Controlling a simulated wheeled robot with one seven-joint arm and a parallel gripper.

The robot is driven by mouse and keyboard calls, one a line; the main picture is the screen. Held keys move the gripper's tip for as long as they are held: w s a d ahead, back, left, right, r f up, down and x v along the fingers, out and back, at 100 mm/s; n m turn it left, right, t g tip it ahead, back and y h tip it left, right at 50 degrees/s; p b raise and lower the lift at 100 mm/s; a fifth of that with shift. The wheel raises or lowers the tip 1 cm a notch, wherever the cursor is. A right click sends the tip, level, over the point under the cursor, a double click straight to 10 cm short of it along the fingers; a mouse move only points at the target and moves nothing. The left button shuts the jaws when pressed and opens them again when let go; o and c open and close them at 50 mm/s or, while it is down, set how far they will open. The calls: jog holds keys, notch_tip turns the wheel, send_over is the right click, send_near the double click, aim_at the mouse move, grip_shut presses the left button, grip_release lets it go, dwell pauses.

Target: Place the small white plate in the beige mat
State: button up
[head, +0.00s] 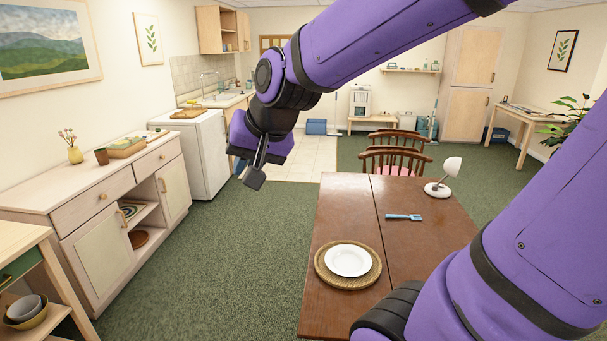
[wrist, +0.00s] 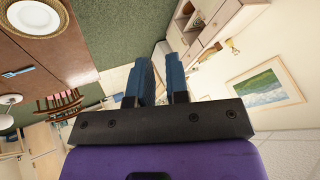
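The small white plate (head: 348,260) lies flat on the round beige woven mat (head: 325,275), inside its rim, on the wooden table (head: 330,215). In the wrist view, the plate (wrist: 35,15) and the mat (wrist: 35,35) are at the upper left, partly cut off by the top edge. My gripper (head: 252,172) is in the air left of the table, over the green carpet, well away from the plate. In the wrist view its two fingers (wrist: 160,80) are apart with nothing between them.
A blue utensil (head: 403,217) and a white lamp (head: 443,180) are farther back on the table. Wooden chairs (head: 395,160) stand at its far end. A sideboard (head: 105,215) lines the left wall. Green carpet (head: 235,260) between it and the table is clear.

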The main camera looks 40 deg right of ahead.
jog(key=s+d+r+n+g+h, duration=0.1)
jog(key=s+n, duration=0.4)
jog(key=s, duration=0.8)
jog(key=shift+d+r+n+g, duration=0.2)
jog(key=shift+r+n+g, duration=0.1)
jog(key=shift+r+g, duration=0.1)
